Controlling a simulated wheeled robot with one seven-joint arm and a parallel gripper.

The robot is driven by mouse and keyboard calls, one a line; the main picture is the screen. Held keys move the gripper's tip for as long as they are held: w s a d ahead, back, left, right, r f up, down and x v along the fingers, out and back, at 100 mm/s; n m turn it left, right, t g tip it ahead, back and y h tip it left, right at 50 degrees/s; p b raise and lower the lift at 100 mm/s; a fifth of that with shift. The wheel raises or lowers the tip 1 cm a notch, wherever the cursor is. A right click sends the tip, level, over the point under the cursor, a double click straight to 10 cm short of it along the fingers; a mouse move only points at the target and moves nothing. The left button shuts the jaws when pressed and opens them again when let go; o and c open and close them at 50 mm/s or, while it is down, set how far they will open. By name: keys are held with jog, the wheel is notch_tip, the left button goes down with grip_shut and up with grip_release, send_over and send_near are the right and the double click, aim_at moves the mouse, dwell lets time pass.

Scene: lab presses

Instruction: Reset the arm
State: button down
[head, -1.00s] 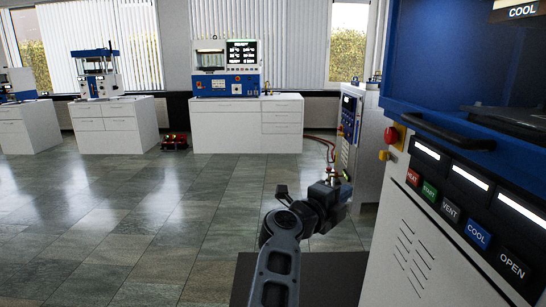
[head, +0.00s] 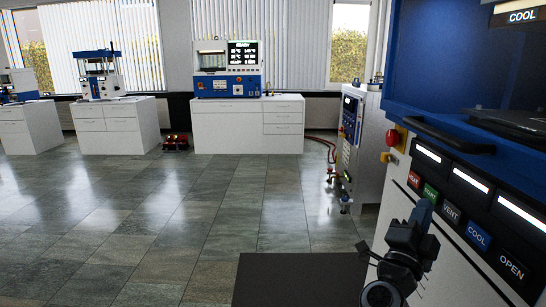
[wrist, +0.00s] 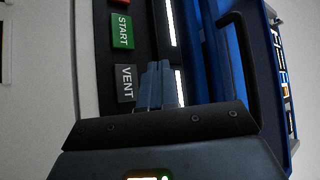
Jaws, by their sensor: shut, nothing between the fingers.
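My gripper (head: 421,212) is at the right of the head view, in front of the near press's button panel. It overlaps the area by the VENT button (head: 451,213). In the wrist view the gripper's two blue-grey fingers (wrist: 160,84) are together and empty, pointing at the panel. They appear beside the VENT button (wrist: 126,84) and in front of a lit white strip. Whether the fingertips touch the panel cannot be told. The START button (wrist: 122,31) is green and shows above VENT in the wrist view.
The blue and white press (head: 400,240) fills the right side, with a dark bar handle (head: 447,134) and a red emergency stop (head: 391,136). COOL (head: 478,236) and OPEN (head: 513,267) buttons are close by. Open tiled floor (head: 150,220) lies left; a white bench (head: 248,135) stands behind.

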jog(key=s+f+n+t+y+p, duration=0.15)
jog(key=s+f+n+y, duration=0.45)
jog(key=s+n, duration=0.65)
jog(key=s+f+n+t+y, duration=0.25)
jog(key=s+n+y, duration=0.5)
jog(key=s, duration=0.95)
jog(key=s+a+g, duration=0.3)
jog(key=s+a, duration=0.1)
jog(key=s, duration=0.6)
jog(key=s+a+g+y+p, duration=0.1)
jog(key=s+a+g, duration=0.3)
jog(key=s, duration=0.7)
jog(key=shift+s+a+r, duration=0.15)
jog(key=shift+a+r, duration=0.25)
jog(key=shift+a, duration=0.05)
jog(key=c, duration=1.8)
grip_release()
jog(key=shift+y, duration=0.25)
